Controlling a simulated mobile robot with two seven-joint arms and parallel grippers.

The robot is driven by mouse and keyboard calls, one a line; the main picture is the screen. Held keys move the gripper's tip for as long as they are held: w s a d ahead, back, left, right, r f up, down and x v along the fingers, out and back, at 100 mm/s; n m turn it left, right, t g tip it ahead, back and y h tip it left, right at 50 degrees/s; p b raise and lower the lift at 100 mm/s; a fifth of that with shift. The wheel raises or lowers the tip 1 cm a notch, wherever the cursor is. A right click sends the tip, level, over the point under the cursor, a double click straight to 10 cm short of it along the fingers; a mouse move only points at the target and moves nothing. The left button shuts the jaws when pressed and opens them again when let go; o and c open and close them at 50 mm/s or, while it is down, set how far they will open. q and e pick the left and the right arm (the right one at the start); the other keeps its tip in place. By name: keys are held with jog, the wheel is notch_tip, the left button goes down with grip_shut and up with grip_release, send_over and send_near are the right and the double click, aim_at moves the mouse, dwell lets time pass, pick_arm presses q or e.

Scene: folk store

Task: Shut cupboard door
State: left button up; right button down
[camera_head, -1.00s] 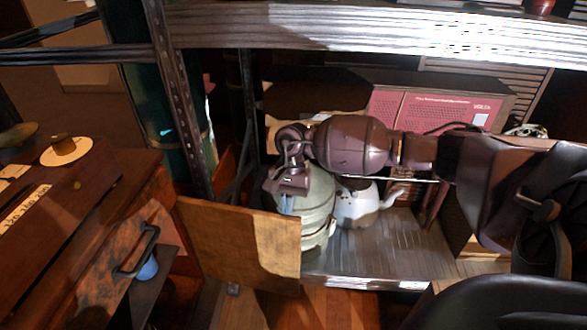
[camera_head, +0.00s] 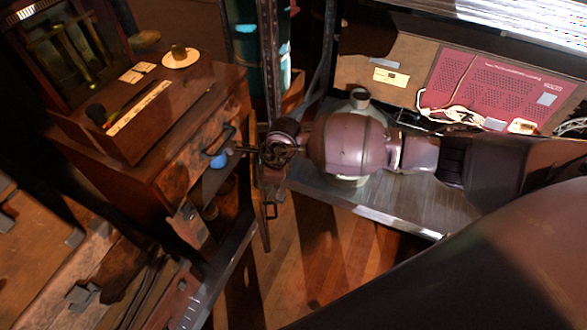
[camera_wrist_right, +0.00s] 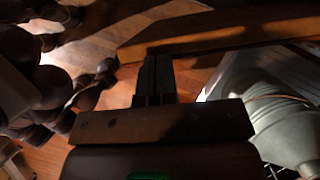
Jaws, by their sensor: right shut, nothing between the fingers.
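The wooden cupboard door (camera_head: 262,222) stands open at the right of the cupboard, seen nearly edge-on, with a small dark handle. In the right wrist view its long wooden edge (camera_wrist_right: 225,30) runs across the top. The cupboard (camera_head: 185,165) has a drawer front with a dark handle, and an open compartment below it. My right gripper (camera_head: 270,178) is at the upper part of the door. In the wrist view its closed fingers (camera_wrist_right: 156,60) reach the door's edge; whether they touch cannot be told. My left gripper is not in view.
A blue cup (camera_head: 219,160) is by the compartment opening. A metal shelf (camera_head: 415,222) with a pale canister (camera_wrist_right: 290,125) stands right of the door, under my right arm. A red panelled device (camera_head: 480,80) is at the back. Wooden floor (camera_head: 310,235) is clear between.

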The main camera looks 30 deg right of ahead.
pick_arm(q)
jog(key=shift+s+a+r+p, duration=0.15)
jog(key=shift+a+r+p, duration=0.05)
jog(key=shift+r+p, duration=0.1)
pick_arm(e)
jog(key=w+a+m, duration=0.1)
jog(key=w+a, duration=0.2)
jog(key=a, duration=0.4)
jog(key=shift+a+m, duration=0.25)
jog(key=shift+m, duration=0.05)
jog(key=shift+w, duration=0.1)
